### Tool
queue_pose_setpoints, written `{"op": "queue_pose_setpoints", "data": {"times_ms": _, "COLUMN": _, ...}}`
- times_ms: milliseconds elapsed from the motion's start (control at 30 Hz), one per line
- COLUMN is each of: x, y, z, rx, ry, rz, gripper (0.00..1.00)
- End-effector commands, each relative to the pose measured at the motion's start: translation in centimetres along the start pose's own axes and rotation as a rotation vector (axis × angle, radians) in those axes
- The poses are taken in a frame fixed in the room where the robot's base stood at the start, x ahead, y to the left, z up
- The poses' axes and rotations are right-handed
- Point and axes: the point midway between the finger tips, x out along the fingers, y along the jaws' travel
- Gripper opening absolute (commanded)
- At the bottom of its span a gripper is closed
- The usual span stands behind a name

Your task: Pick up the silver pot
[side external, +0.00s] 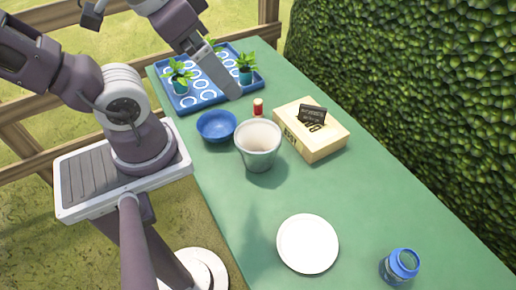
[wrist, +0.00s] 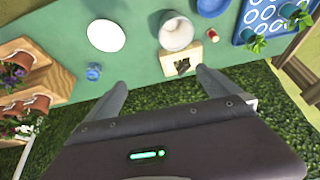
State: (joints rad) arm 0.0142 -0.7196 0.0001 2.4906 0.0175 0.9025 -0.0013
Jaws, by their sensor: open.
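The silver pot (side external: 258,158) is a pale grey, tapered pot standing upright on the green table, with its open mouth facing up. It also shows in the wrist view (wrist: 176,44), near the top centre. My gripper (side external: 231,92) is above the table near the blue tray, beyond the pot and apart from it. In the wrist view my gripper's two fingers (wrist: 161,78) are spread wide with nothing between them. The pot lies past the fingertips there.
A blue bowl (side external: 216,127) and a wooden box (side external: 323,144) stand close to the pot. A small red container (side external: 258,107) and a blue tray (side external: 186,104) with plants lie behind. A white plate (side external: 307,244) and blue jar (side external: 402,264) are in front. A hedge (side external: 410,90) borders the table.

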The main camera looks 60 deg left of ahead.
Motion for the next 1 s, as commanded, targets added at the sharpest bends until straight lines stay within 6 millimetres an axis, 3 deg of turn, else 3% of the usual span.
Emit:
{"op": "queue_pose_setpoints", "data": {"times_ms": 167, "x": 4.3, "y": -0.4, "z": -0.7, "rx": 0.273, "ry": -0.275, "rz": -0.069, "gripper": 1.0}}
{"op": "queue_pose_setpoints", "data": {"times_ms": 367, "x": 12.5, "y": 0.1, "z": -1.0, "rx": 0.767, "ry": -0.605, "rz": -0.224, "gripper": 1.0}}
{"op": "queue_pose_setpoints", "data": {"times_ms": 533, "x": 20.8, "y": 1.2, "z": 0.7, "rx": 1.237, "ry": -0.815, "rz": -0.386, "gripper": 1.0}}
{"op": "queue_pose_setpoints", "data": {"times_ms": 700, "x": 28.6, "y": 1.9, "z": 3.9, "rx": 1.693, "ry": -0.947, "rz": -0.552, "gripper": 1.0}}
{"op": "queue_pose_setpoints", "data": {"times_ms": 833, "x": 31.9, "y": 1.6, "z": 5.8, "rx": 1.895, "ry": -0.988, "rz": -0.628, "gripper": 1.0}}
{"op": "queue_pose_setpoints", "data": {"times_ms": 1000, "x": 33.7, "y": 1.0, "z": 6.6, "rx": 1.99, "ry": -1.004, "rz": -0.663, "gripper": 1.0}}
